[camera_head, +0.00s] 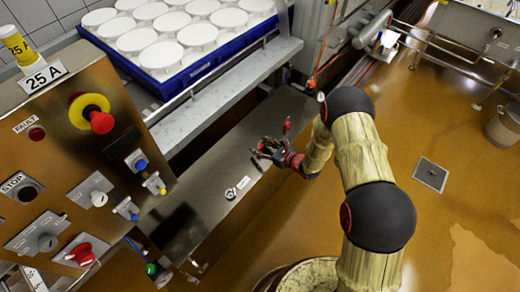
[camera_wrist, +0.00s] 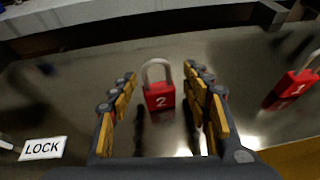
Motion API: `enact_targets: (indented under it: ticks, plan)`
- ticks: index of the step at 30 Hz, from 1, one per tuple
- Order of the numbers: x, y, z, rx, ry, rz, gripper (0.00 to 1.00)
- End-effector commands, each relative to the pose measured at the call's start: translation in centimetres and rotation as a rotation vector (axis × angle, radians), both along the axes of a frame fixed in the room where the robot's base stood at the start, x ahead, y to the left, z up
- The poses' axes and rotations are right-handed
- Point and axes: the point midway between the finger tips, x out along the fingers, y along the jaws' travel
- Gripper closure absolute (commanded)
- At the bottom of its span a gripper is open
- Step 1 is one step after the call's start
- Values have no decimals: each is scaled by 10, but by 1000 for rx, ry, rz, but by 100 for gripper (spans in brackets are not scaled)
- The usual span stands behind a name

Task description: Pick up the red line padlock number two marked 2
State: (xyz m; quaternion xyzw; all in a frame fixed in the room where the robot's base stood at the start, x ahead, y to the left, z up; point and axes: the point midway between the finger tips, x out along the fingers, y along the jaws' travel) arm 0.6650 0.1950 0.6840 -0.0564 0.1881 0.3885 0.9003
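The red padlock marked 2 (camera_wrist: 160,97) stands upright on the metal shelf, its grey shackle up. In the wrist view my gripper (camera_wrist: 162,82) is open, with one finger on each side of this padlock and a gap to each. How deep the padlock lies between the fingertips is hard to tell. In the head view my gripper (camera_head: 264,152) is low over the shelf, and padlock 2 cannot be made out there. A second red padlock, marked 1 (camera_wrist: 292,88), stands to the right; it appears as a small red shape (camera_head: 287,125) in the head view.
A LOCK label (camera_wrist: 43,149) lies to the left on the metal shelf (camera_head: 215,165). A blue tray (camera_head: 205,66) of white moulds stands above and behind. A control panel (camera_head: 75,160) with buttons is at left. The shelf between label and padlocks is clear.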

Motion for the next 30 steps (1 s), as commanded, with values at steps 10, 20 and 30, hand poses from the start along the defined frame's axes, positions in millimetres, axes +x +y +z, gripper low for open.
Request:
enact_targets:
  ticks: [10, 20, 30]
  plan:
    - [0, 0, 0, 0, 0, 0, 73]
    - [0, 0, 0, 0, 0, 0, 92]
    - [0, 0, 2, 0, 0, 0, 95]
